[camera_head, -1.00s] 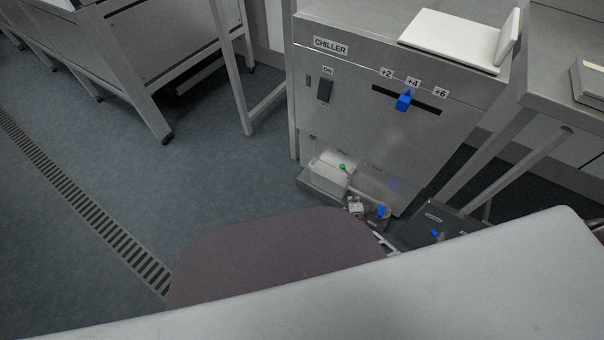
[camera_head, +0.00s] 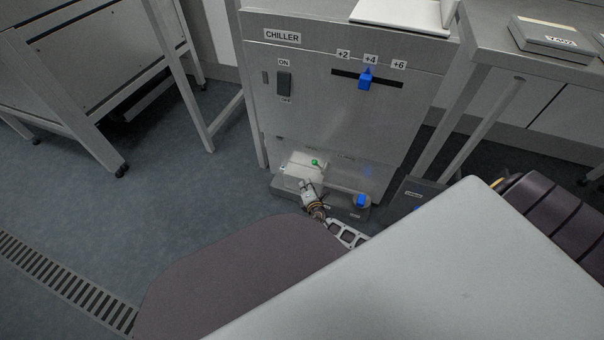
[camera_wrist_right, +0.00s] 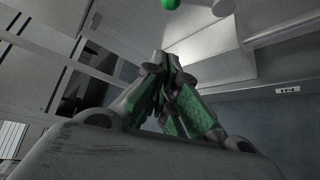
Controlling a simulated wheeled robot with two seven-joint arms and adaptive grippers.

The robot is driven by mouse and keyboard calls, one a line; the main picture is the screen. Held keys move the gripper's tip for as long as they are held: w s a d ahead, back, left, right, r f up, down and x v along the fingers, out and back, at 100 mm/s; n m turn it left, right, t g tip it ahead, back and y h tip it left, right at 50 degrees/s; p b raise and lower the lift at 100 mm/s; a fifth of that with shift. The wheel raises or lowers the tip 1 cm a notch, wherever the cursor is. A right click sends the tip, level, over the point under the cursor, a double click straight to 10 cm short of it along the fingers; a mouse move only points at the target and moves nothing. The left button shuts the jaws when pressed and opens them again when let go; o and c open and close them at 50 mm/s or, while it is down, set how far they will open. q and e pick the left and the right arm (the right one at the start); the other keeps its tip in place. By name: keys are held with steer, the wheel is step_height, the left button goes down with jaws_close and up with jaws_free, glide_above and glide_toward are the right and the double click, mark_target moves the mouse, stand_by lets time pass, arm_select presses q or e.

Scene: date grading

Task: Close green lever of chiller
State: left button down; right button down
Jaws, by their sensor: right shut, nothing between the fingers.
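The chiller (camera_head: 300,130) is a grey metal cabinet labelled CHILLER. Its small green lever (camera_head: 315,162) sits low on the front, above a pale block. In the right wrist view a green knob (camera_wrist_right: 171,4) shows at the top edge, partly cut off, beyond the fingertips. My right gripper (camera_head: 307,186) is low in front of the chiller, just below and slightly left of the green lever, apart from it in the picture. In the wrist view its green-padded fingers (camera_wrist_right: 174,62) are together and empty. My left gripper is out of view.
A blue slider (camera_head: 365,80) sits by the +4 mark, right of a dark ON/OFF switch (camera_head: 284,84). A blue knob (camera_head: 361,201) is low, right of my gripper. A white open-lidded box (camera_head: 400,14) stands on top. Steel tables flank the chiller.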

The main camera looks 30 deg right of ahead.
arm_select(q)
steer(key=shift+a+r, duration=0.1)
arm_select(e)
steer(key=shift+w+a, duration=0.2)
steer(key=shift+a, duration=0.05)
steer(key=shift+w, duration=0.15)
